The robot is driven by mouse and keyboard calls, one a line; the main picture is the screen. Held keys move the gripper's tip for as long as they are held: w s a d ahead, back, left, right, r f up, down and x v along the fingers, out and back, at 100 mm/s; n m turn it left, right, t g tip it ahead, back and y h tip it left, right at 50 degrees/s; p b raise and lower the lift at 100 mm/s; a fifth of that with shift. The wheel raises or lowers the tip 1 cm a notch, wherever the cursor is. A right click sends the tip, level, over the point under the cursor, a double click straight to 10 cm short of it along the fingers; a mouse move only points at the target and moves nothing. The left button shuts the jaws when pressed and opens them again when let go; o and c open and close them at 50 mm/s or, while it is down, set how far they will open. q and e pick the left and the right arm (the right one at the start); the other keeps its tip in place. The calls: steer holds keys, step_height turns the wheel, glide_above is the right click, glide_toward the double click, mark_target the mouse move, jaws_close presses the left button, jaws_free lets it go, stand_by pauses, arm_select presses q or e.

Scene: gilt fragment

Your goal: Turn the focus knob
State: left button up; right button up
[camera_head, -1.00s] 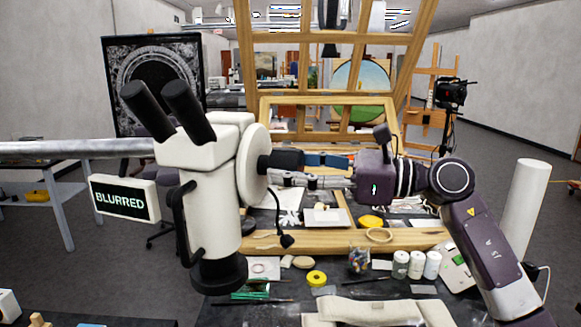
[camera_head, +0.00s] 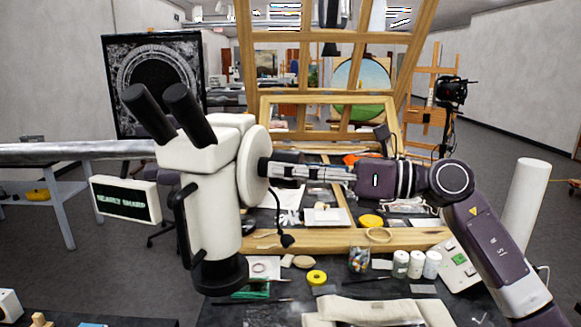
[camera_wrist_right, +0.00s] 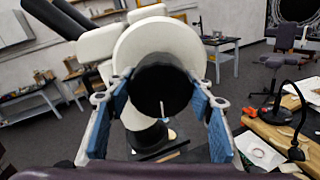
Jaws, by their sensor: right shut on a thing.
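The white microscope (camera_head: 215,190) stands left of centre with two black eyepieces. Its black focus knob (camera_head: 263,166) sticks out to the right from a round white disc. In the right wrist view the knob (camera_wrist_right: 162,92) shows its end face with a white index line, which points nearly straight down. My right gripper (camera_head: 275,168) reaches in from the right and is shut on the knob, with blue pads on both sides of it. A small display (camera_head: 125,198) left of the microscope reads "NEARLY SHARP". My left gripper is not in view.
A wooden easel frame (camera_head: 330,240) stands behind.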

steer(key=shift+m, duration=0.6)
steer(key=o, duration=1.2)
steer(key=shift+c, duration=0.2)
steer(key=v, duration=1.2)
stand_by(0.7)
